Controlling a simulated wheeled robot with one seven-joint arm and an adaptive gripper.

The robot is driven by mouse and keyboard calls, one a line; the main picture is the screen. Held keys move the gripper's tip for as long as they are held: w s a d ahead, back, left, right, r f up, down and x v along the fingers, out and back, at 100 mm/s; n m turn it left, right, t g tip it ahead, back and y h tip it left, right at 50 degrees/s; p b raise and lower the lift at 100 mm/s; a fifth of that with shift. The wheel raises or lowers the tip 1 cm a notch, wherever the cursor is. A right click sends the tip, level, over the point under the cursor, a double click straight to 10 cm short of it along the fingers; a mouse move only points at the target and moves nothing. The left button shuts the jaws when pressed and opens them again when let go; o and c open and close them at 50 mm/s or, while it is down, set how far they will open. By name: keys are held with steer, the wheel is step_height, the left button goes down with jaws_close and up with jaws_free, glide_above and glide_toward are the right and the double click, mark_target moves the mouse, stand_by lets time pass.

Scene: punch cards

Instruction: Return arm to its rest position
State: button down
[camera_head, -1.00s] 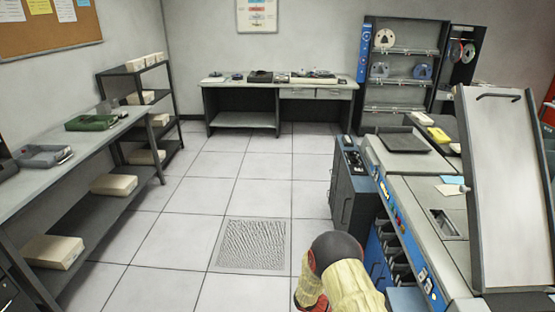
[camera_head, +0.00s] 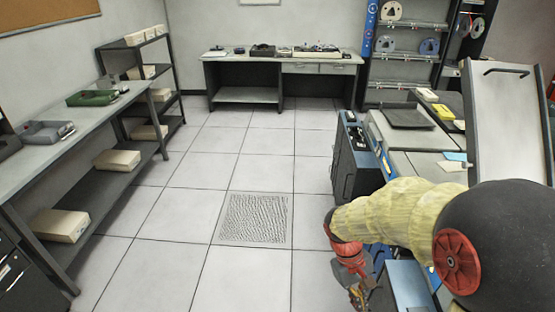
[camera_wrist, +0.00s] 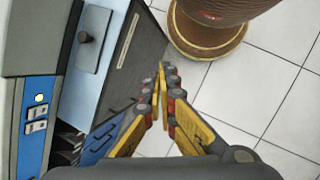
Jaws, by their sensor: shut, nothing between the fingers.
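My arm reaches in from the lower right of the head view, bent at a black joint with a red cap, its yellow-sleeved part running left. My gripper (camera_head: 362,296) hangs down at its end, over the floor beside the blue-fronted machine. In the wrist view my gripper (camera_wrist: 162,84) has its yellow-and-grey fingers drawn together at the tips, with nothing between them. No card or other object is held.
The blue and grey machine (camera_wrist: 40,105) stands close to the gripper's left in the wrist view. A dark cabinet (camera_head: 352,165) adjoins it. A tilted panel (camera_head: 512,120) rises at right. Shelving and a bench (camera_head: 60,150) line the left wall. The middle tiled floor (camera_head: 180,215) is clear.

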steer(key=s+a+r+m+t+y, duration=0.1)
steer(key=s+r+t, duration=0.3)
steer(key=r, duration=0.6)
steer(key=s+a+r+m+t+y, duration=0.2)
steer(key=s+r+t, duration=0.2)
steer(key=r, duration=0.7)
steer(key=shift+s+m+t, duration=0.4)
steer(key=shift+s, duration=0.1)
steer(key=c, duration=2.5)
jaws_free()
